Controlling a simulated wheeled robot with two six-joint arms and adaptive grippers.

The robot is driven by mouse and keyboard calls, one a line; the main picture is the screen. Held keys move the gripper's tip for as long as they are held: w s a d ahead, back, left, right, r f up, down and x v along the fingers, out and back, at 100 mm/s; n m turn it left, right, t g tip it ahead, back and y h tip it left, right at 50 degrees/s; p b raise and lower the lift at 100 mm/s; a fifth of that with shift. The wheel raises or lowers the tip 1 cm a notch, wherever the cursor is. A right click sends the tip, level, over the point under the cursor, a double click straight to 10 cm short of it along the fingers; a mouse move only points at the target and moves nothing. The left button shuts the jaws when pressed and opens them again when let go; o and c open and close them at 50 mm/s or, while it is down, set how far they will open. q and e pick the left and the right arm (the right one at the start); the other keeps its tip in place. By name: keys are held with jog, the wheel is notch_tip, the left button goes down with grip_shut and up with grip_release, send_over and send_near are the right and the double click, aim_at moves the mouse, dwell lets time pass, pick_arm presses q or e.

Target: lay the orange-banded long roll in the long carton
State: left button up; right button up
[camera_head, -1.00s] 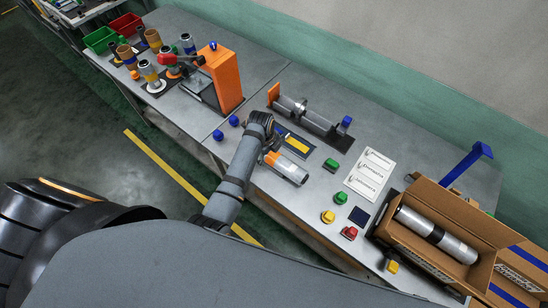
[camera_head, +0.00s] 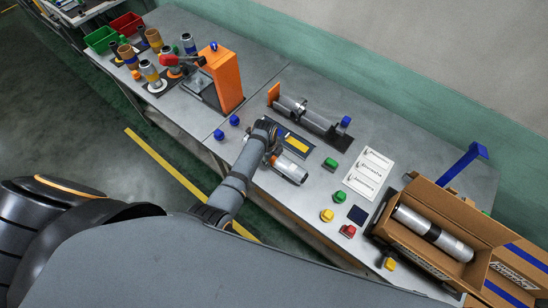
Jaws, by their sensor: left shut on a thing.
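My left gripper (camera_head: 272,157) is shut on the orange-banded long roll (camera_head: 291,170), a silver cylinder near the front edge of the bench. The gripper covers the roll's left end, so its orange band is mostly hidden; I cannot tell whether the roll is clear of the bench top. The long carton (camera_head: 481,220) is an open brown box at the right, with its flap folded out. A silver roll (camera_head: 447,243) with a dark middle band lies inside it. My right gripper is out of view.
A winder with a dark base (camera_head: 339,140) stands behind the held roll. An orange press (camera_head: 226,77) stands left.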

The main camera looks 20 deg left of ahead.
pick_arm(q)
jog(key=c, duration=0.4)
jog(key=shift+c, duration=0.3)
jog(key=shift+r, duration=0.15)
